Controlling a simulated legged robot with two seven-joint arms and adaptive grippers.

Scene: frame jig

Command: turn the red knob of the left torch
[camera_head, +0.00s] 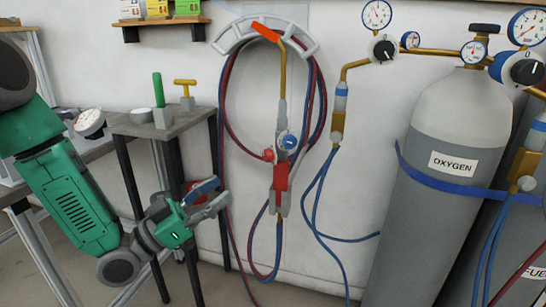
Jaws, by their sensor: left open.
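A torch (281,178) hangs upright against the white wall from a grey curved hanger (297,40), with a brass neck and a red lever. Its red knob (268,155) sticks out on the left side of its body. A blue knob (289,141) sits just above and to the right. It is the only torch I see. My left gripper (220,195) is open and empty, below and to the left of the red knob, clearly apart from it. Its fingers point right toward the torch. My right gripper is not in view.
A small stand (190,122) with a green rod and a yellow T-handle is near my left arm. An oxygen cylinder (446,130) with a blue strap stands at right, with gauges above. Red and blue hoses (318,200) hang around and below the torch.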

